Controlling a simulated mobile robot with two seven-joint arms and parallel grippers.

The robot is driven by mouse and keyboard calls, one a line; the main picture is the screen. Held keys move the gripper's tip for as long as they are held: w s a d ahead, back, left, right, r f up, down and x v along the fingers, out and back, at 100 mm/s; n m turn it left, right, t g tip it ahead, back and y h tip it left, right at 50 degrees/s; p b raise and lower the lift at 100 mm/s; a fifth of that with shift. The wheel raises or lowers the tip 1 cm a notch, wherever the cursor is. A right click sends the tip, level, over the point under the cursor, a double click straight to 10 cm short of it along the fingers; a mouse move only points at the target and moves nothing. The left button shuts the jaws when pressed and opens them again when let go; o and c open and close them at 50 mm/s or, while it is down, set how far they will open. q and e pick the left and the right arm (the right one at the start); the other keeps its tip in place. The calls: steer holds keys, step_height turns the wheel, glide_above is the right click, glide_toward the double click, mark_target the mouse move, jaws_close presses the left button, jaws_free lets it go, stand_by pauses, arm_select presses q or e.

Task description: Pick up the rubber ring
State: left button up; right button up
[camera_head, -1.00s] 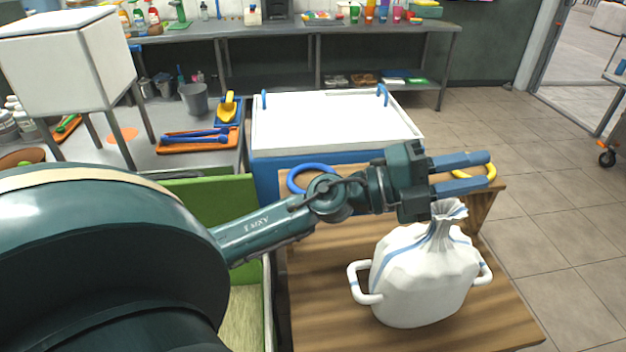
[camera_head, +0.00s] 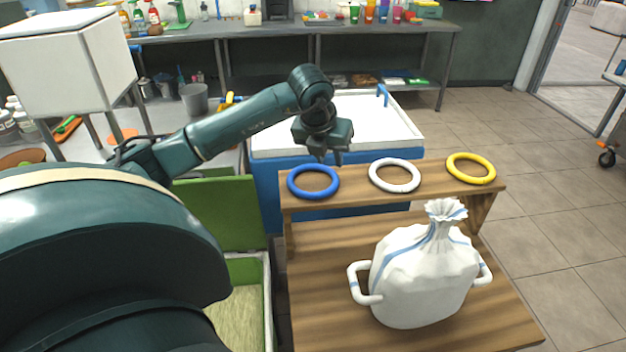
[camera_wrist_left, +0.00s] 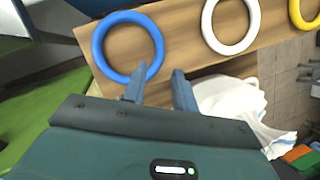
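Three rings lie flat on a raised wooden shelf: a blue ring (camera_head: 292,181) at left, a white ring (camera_head: 374,176) in the middle and a yellow ring (camera_head: 471,181) at right. My left gripper (camera_head: 328,157) hangs pointing down just above and behind the blue ring. In the left wrist view my left gripper (camera_wrist_left: 159,85) is open and empty. One finger overlaps the near edge of the blue ring (camera_wrist_left: 98,48); I cannot tell whether they touch. The white ring (camera_wrist_left: 206,25) is off to the right there. My right gripper is not in view.
A tied white sack (camera_head: 420,280) with handles stands on the wooden table (camera_head: 325,290) in front of the shelf (camera_head: 345,200). A white-topped blue chest (camera_head: 330,120) is behind. A green bin (camera_head: 215,215) is at left.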

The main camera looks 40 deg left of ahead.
mark_target(334, 181)
arm_select(q)
steer(key=x, duration=0.4)
steer(key=p+x, duration=0.1)
steer(key=x, duration=0.3)
steer(key=shift+s+f, duration=0.15)
steer(key=shift+f, duration=0.15)
steer(key=shift+c, duration=0.5)
jaws_close()
